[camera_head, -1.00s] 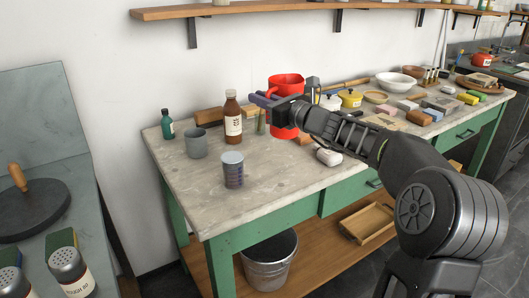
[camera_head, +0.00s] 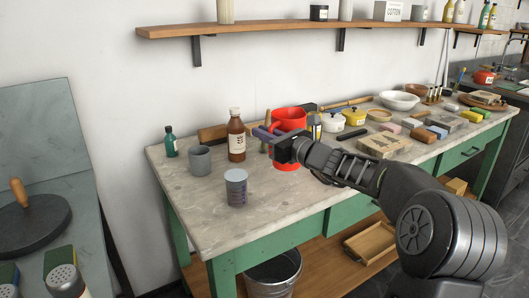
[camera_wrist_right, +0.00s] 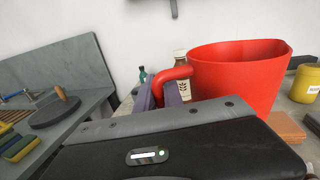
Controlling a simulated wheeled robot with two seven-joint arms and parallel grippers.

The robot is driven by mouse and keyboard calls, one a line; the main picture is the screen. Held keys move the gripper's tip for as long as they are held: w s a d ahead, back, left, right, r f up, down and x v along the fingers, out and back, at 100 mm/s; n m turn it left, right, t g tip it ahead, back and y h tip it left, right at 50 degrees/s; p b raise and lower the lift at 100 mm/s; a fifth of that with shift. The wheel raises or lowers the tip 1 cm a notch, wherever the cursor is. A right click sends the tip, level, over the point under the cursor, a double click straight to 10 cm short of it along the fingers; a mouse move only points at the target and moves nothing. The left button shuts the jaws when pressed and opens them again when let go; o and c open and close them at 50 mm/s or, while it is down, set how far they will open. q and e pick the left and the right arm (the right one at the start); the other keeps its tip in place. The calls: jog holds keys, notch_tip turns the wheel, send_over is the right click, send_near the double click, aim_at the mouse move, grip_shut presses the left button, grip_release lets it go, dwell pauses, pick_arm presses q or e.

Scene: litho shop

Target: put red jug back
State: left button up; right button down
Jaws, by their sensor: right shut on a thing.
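The red jug (camera_head: 289,117) is at the middle of the bench in the head view, upright, just right of the brown bottle. My right gripper (camera_head: 272,134) is in front of it and hides part of its side. In the right wrist view the jug (camera_wrist_right: 250,80) stands on the right, with its handle reaching left to the purple finger pads. My right gripper (camera_wrist_right: 160,96) is shut on that handle. I cannot tell whether the jug's base touches the bench top. My left gripper is not in view.
Brown bottle (camera_head: 236,142), grey mug (camera_head: 199,160), green bottle (camera_head: 170,147) and grey measuring cup (camera_head: 236,188) stand on the left of the bench (camera_head: 200,205). A shelf (camera_head: 280,26) runs above.

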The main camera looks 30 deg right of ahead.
jog(key=shift+f+b, duration=0.5)
jog(key=shift+f, duration=1.95)
jog(key=c, duration=1.9)
grip_release()
jog(key=shift+f, duration=0.2)
jog(key=shift+c, duration=0.2)
jog(key=o, duration=0.5)
jog(key=shift+c, duration=0.2)
jog(key=shift+r, duration=0.2)
